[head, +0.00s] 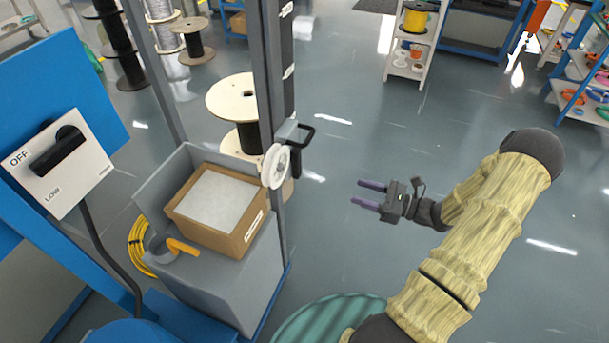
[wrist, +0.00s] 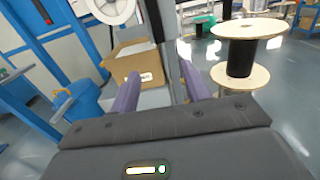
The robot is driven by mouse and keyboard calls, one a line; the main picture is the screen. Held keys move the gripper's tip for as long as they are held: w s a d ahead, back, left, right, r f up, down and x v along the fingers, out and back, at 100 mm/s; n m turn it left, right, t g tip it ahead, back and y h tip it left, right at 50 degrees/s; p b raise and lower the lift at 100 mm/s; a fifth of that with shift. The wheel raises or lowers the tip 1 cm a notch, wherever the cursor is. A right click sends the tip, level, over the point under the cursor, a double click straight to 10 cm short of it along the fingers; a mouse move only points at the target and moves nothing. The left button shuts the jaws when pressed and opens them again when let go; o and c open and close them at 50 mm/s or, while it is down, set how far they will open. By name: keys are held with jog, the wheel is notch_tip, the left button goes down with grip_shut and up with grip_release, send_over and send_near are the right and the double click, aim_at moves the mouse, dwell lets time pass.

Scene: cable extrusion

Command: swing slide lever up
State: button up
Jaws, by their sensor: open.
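My gripper (head: 358,191) is to the right of the post and lower in the head view, apart from the lever. Its two purple fingers point left and are open with nothing between them. In the wrist view the open fingers (wrist: 160,72) point toward the post and a cardboard box; the lever is not clearly visible there. The white wheel (wrist: 110,8) shows at the top.
A blue panel carries an OFF/LOW switch (head: 57,160). A wooden spool (head: 233,96) stands behind the post. Floor around my gripper is clear.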

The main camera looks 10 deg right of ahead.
aim_at(300, 173)
jog(key=p+x, duration=0.1)
jog(key=x, duration=1.6)
jog(key=shift+w+a+f, duration=0.1)
jog(key=shift+a, duration=0.1)
grip_shut()
